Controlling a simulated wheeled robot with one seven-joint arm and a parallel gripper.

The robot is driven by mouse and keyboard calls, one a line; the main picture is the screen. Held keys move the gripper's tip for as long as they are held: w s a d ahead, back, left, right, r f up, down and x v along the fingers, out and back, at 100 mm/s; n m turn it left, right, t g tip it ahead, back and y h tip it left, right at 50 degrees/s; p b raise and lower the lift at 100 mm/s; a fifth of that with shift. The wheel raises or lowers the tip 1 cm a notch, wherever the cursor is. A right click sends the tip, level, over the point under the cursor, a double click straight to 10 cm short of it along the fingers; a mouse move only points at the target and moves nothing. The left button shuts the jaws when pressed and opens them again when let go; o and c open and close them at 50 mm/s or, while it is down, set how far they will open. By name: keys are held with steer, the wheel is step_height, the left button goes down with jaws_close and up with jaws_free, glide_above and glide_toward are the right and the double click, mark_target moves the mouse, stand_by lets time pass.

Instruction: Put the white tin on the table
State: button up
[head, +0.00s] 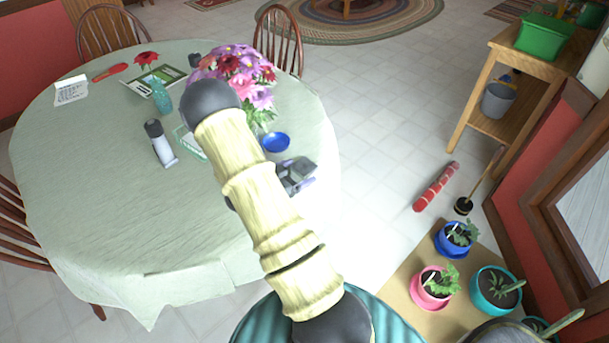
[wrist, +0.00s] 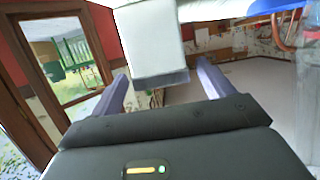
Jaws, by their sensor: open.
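The table (head: 85,215) is round, with a pale green cloth. My gripper (head: 299,180) is over or beside its right side, below the blue bowl in the head view. In the wrist view my gripper (wrist: 161,76) is open, with its two fingers spread. A pale, blocky thing with a grey end, perhaps the white tin (wrist: 150,35), shows between and beyond the fingers; contact cannot be told. I cannot make out this thing in the head view, where my arm covers part of the table.
A vase of pink and purple flowers (head: 238,78), a blue bowl (head: 275,142), a white dark-topped container (head: 160,145) and a teal vase (head: 161,98) stand on the table. Potted plants (head: 432,287) are at lower right. The table's left front is clear.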

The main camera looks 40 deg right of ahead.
mark_target(308, 166)
steer(key=x, duration=0.5)
steer(key=shift+d+r+p, duration=0.1)
steer(key=shift+p, duration=0.3)
steer(key=shift+w, duration=0.1)
steer(key=c, duration=1.3)
steer(key=shift+r, duration=0.15)
step_height(308, 166, up, 10)
steer(key=shift+f, duration=0.1)
